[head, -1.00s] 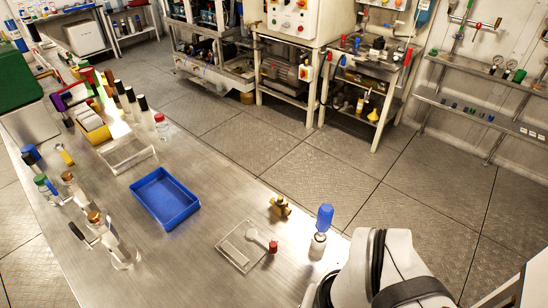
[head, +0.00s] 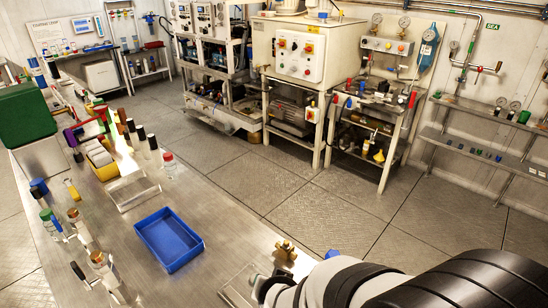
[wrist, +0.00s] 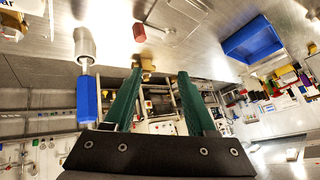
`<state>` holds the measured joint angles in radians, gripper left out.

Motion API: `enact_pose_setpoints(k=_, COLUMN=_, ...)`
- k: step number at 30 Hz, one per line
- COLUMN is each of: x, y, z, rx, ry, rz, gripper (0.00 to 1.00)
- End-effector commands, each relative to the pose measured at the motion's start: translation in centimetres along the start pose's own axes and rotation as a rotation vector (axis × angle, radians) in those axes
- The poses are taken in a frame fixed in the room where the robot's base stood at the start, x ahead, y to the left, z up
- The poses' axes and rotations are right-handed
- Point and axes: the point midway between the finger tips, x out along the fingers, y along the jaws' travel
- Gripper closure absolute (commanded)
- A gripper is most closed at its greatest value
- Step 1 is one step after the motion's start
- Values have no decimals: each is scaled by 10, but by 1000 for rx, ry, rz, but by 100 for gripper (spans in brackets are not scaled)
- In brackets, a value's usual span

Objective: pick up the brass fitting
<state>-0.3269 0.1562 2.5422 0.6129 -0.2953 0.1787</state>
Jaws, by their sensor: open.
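The brass fitting (head: 285,248) sits near the table's right edge in the head view, just beyond my arm. In the wrist view the brass fitting (wrist: 148,61) shows beyond the fingertips, near the left finger's tip. My gripper (wrist: 159,72) has two green fingers spread apart with nothing held between them. The fingers do not show in the head view, where my white and black arm fills the lower right. Contact with the fitting cannot be seen.
A blue-bodied tool (wrist: 87,98) with a metal end (wrist: 84,46) stands left of the fingers. A clear plate (wrist: 172,22) with a red-capped piece (wrist: 139,32) lies near the fitting. A blue tray (head: 168,240) stands further left; bare table lies between.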

Motion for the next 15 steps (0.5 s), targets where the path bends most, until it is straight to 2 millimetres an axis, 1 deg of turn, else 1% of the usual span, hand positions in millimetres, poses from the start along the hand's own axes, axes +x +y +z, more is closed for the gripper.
enact_pose_setpoints(k=1, x=17, y=2, z=-2, rx=-38, ry=80, rz=28, gripper=44)
enact_pose_setpoints(k=3, x=31, y=5, z=-13, rx=-100, ry=213, rz=69, gripper=44)
enact_pose_setpoints(k=6, x=39, y=9, z=-22, rx=-187, ry=349, rz=118, gripper=44)
enact_pose_setpoints(k=9, x=40, y=10, z=-27, rx=-241, ry=419, rz=141, gripper=44)
enact_pose_setpoints(k=11, x=45, y=11, z=-31, rx=-252, ry=435, rz=148, gripper=44)
enact_pose_setpoints(k=14, x=67, y=14, z=-42, rx=-251, ry=439, rz=152, gripper=44)
enact_pose_setpoints(k=15, x=78, y=15, z=-48, rx=-251, ry=439, rz=150, gripper=44)
